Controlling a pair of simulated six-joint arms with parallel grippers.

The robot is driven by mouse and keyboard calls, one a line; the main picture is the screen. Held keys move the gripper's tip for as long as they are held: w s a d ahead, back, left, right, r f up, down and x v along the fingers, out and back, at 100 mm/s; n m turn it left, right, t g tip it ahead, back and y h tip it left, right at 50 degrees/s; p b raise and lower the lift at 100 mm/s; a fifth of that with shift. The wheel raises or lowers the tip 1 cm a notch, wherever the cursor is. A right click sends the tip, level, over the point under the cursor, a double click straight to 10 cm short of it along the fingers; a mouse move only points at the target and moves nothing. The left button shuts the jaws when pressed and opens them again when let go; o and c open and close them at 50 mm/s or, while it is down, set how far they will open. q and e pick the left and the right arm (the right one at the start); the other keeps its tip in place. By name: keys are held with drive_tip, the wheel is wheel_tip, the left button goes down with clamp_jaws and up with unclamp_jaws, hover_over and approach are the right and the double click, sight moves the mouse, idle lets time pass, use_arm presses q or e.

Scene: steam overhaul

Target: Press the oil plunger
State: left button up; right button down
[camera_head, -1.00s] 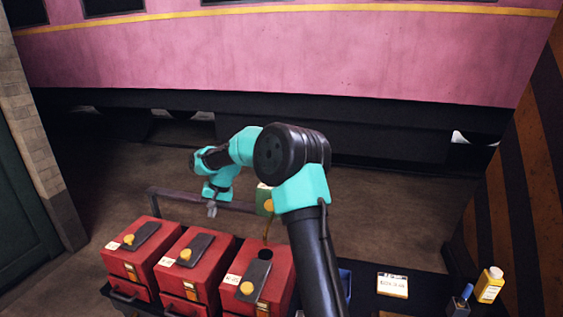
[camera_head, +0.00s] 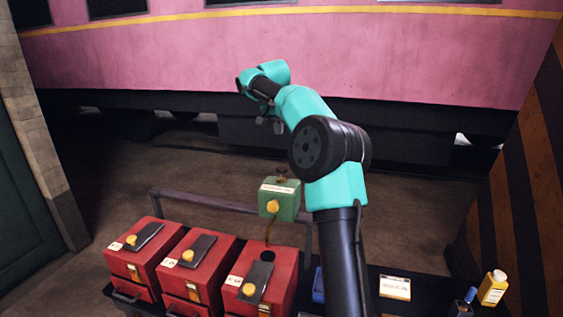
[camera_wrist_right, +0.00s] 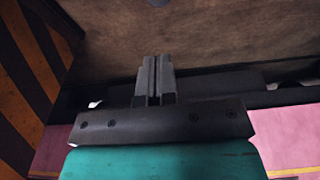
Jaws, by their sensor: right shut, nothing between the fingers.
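A green oil box (camera_head: 278,200) with a pale label and a yellow round knob stands behind the right-hand red box. A small dark plunger knob (camera_head: 282,172) sticks up from its top. A thin brown spout hangs below it over a dark round hole in the red box. My right gripper (camera_head: 270,124) is up and beyond the green box, in front of the train's dark underside, apart from the plunger. In the right wrist view its fingers (camera_wrist_right: 154,72) are together and empty. My left gripper is not in view.
Three red boxes (camera_head: 144,255) with dark lids and yellow knobs stand in a row on the black bench. A dark rail (camera_head: 215,199) runs behind them. A yellow bottle (camera_head: 493,288), a blue-topped bottle (camera_head: 465,301) and a label card (camera_head: 395,287) are at right.

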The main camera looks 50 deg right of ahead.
sight(281, 169)
drive_tip(key=shift+f, duration=0.1)
drive_tip(key=x, duration=1.2)
drive_tip(key=shift+s+a+f, duration=0.2)
drive_tip(key=shift+a+f, duration=0.1)
drive_tip(key=shift+f, duration=0.7)
drive_tip(key=shift+f, duration=1.45)
drive_tip(key=shift+r, duration=0.45)
drive_tip(key=d+v, duration=0.1)
drive_tip(key=v, duration=1.2)
drive_tip(key=shift+w+r, duration=0.25)
